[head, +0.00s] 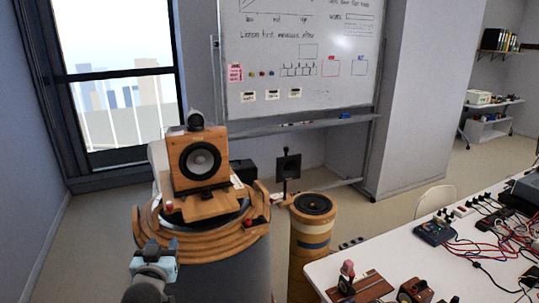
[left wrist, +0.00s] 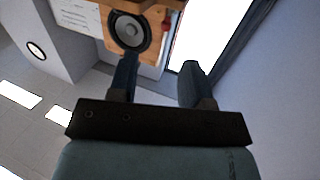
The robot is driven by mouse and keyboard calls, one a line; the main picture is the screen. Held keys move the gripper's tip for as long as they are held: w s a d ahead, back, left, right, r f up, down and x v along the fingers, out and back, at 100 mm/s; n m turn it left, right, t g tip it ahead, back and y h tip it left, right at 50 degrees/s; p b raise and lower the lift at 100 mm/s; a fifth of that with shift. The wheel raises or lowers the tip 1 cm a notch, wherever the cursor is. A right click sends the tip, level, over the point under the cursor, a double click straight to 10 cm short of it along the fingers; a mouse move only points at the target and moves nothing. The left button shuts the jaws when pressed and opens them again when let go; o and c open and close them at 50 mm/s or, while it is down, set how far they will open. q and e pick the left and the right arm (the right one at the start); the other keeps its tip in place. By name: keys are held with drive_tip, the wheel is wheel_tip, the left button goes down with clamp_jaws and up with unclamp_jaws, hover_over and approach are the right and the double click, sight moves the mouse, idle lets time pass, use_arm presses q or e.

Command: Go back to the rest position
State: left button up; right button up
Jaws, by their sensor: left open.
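My left gripper (head: 161,244) is low at the left in the head view, in front of a round wooden stand. In the left wrist view its two dark fingers (left wrist: 157,70) are apart, with nothing between them. A wooden speaker (head: 200,160) with a dark cone and a small round tweeter on top stands upright on the stand (head: 242,240). The speaker also shows in the left wrist view (left wrist: 128,32), beyond the fingers. The gripper looks apart from it. My right gripper is in neither view.
A cylindrical wooden speaker (head: 314,230) stands right of the stand. A white table (head: 390,262) with meters, cables and small wooden parts fills the lower right. A whiteboard (head: 300,60) and a window (head: 120,80) are behind. Bare floor (head: 95,240) shows at the left.

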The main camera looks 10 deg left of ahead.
use_arm(q)
drive_tip(key=s+d+f+m+g+h, duration=0.1)
drive_tip(key=s+d+f, duration=0.3)
drive_tip(key=s+f, duration=0.5)
drive_tip(key=s+d+f+m+g+h, duration=0.2)
drive_tip(key=s+d+f+g+h, duration=0.1)
drive_tip(key=s+f, duration=0.6)
drive_tip(key=s+d+f+m+g+h, duration=0.2)
drive_tip(key=s+d+f, duration=0.3)
drive_tip(key=s+f, duration=0.4)
drive_tip(key=shift+s+f+h, duration=0.15)
drive_tip(key=shift+s+h, duration=0.15)
drive_tip(key=shift+s, duration=0.75)
